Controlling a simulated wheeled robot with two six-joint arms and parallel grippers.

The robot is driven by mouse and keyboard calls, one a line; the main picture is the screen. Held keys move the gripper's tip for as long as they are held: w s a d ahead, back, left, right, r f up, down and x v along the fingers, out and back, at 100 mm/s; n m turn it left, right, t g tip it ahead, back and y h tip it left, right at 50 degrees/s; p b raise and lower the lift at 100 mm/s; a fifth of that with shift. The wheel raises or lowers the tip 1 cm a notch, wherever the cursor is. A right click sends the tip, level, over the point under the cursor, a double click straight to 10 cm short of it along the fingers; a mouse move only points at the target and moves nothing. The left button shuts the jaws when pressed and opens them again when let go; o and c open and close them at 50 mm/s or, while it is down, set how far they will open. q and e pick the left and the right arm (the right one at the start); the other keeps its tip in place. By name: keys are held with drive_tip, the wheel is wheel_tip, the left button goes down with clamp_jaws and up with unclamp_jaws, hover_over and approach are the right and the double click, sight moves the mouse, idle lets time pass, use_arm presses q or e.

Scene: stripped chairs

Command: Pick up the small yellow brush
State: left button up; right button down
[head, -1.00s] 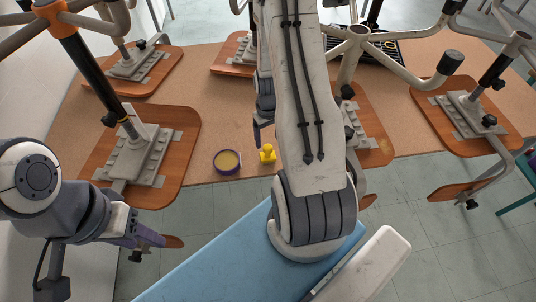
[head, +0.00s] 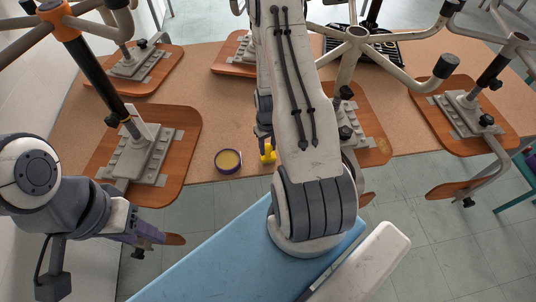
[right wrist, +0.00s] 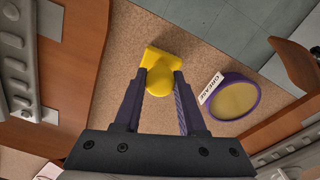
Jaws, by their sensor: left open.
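The small yellow brush (head: 267,154) is on the brown tabletop near its front edge, partly hidden by my right gripper. In the right wrist view the brush (right wrist: 158,73) shows a flat block and a rounded knob, with the knob between the two fingertips. My right gripper (right wrist: 160,82) has a finger close on each side of the knob; I cannot tell whether they press on it. In the head view my right gripper (head: 265,140) is mostly hidden behind my arm. My left gripper (head: 153,238) is open and empty at the lower left, off the table.
A purple-rimmed tin (head: 228,161) labelled grease in the right wrist view (right wrist: 238,100) stands just left of the brush. Chair bases with wooden seats (head: 150,150) stand around on the table (head: 215,110). A dark tray (head: 385,50) lies at the back.

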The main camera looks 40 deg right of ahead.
drive_tip(key=shift+r, duration=0.1)
idle(0.3)
drive_tip(key=shift+r, duration=0.65)
drive_tip(key=shift+r+b, duration=1)
drive_tip(key=shift+r, duration=3.25)
drive_tip(key=c, duration=1.2)
unclamp_jaws()
clamp_jaws()
